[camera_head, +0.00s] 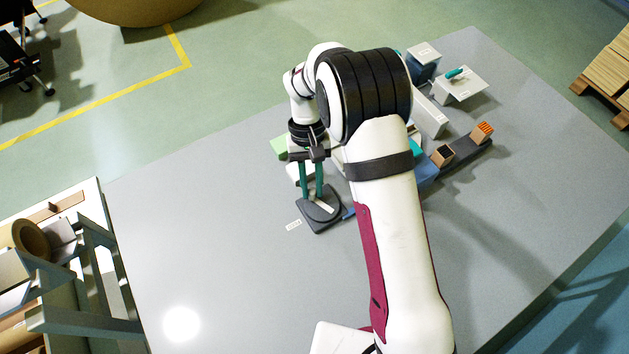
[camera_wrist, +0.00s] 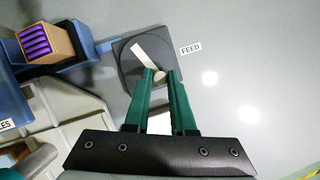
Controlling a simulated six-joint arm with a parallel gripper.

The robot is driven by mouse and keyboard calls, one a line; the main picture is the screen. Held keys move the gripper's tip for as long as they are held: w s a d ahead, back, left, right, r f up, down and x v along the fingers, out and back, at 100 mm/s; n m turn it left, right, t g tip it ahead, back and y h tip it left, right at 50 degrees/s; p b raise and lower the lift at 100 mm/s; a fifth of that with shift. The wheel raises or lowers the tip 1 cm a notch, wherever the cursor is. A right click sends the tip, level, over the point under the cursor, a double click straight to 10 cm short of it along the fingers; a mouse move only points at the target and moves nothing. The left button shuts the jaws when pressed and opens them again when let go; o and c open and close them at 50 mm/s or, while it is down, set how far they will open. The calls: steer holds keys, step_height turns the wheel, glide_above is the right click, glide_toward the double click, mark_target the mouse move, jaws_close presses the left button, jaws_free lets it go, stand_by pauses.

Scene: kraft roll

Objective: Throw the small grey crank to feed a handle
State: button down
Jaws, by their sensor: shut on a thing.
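The crank is a pale grey bar (camera_head: 325,206) on a dark square base (camera_head: 320,224) on the grey table. In the wrist view the crank bar (camera_wrist: 143,50) slants from upper left toward my fingertips, across the round middle of the base (camera_wrist: 127,77). A white label reading FEED (camera_wrist: 190,48) lies beside the base. My gripper (camera_head: 312,193) points down over the base with teal fingers. In the wrist view my gripper (camera_wrist: 160,76) is shut on a small pale knob at the crank's near end. The fingers partly hide the knob.
A blue chute (camera_wrist: 85,50) stands left of the base, with a wooden block with purple stripes (camera_wrist: 43,42). Blocks with orange (camera_head: 482,131) and black (camera_head: 443,155) tops lie to the right. A grey box (camera_head: 460,84) stands at the back. The table's left part is clear.

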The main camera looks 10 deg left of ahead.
mark_target(317, 212)
steer(key=n, duration=0.3)
steer(key=shift+s+a+t+h, duration=0.2)
steer(key=shift+s+t+h, duration=0.1)
steer(key=shift+s+h, duration=0.1)
steer(key=n, duration=0.2)
steer(key=s+n+t+h, duration=0.1)
steer(key=n, duration=0.1)
steer(key=shift+s, duration=0.1)
steer(key=n, duration=0.2)
steer(key=s+n+t, duration=0.1)
steer(key=shift+n+t+h, duration=0.3)
steer(key=shift+n, duration=0.1)
steer(key=shift+s+d+n+t, duration=0.15)
steer(key=shift+n+t, duration=0.1)
steer(key=shift+n, duration=0.45)
steer(key=shift+s+d+n+t, duration=0.15)
steer(key=shift+n+t, duration=0.1)
steer(key=shift+n, duration=0.45)
steer(key=c, duration=0.8)
jaws_free()
steer(key=shift+o, duration=0.2)
steer(key=v, duration=1.6)
